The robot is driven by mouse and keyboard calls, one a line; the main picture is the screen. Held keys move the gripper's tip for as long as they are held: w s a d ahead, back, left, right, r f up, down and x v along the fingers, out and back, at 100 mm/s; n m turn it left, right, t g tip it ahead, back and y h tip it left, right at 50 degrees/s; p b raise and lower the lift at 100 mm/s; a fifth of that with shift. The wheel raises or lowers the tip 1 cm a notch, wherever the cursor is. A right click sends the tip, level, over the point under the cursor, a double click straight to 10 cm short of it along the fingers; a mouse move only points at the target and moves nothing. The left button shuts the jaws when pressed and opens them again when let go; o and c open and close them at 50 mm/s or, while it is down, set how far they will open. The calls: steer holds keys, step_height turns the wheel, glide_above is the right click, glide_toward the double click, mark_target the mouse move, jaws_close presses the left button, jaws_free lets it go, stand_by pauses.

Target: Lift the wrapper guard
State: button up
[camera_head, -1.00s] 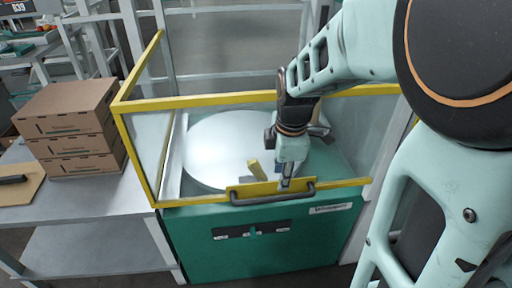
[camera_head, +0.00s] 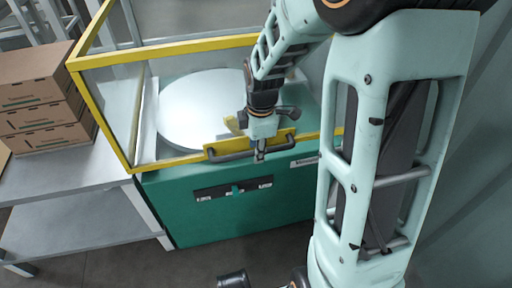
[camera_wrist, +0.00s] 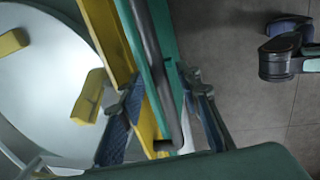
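The wrapper guard (camera_head: 102,121) is a yellow-framed box with clear panels, standing over the green wrapper machine (camera_head: 215,220). It sits down on the machine's top. A dark bar handle (camera_head: 232,156) runs along its front yellow rail, and the handle also shows in the wrist view (camera_wrist: 152,60). My gripper (camera_head: 260,156) points down at the right part of the handle. In the wrist view my gripper (camera_wrist: 160,85) has its two blue-padded fingers apart, one on each side of the handle and rail. Gaps show beside the handle. The fingers hide part of the front rail.
A pale round turntable (camera_head: 195,105) lies inside the guard. Stacked cardboard boxes (camera_head: 38,95) stand on the grey table (camera_head: 75,165) at left. A grey wall is close at right.

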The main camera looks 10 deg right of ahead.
jaws_close()
stand_by(0.3)
step_height(320, 180, up, 52)
steer(key=p, duration=3.4)
steer(key=shift+f, duration=0.2)
jaws_free()
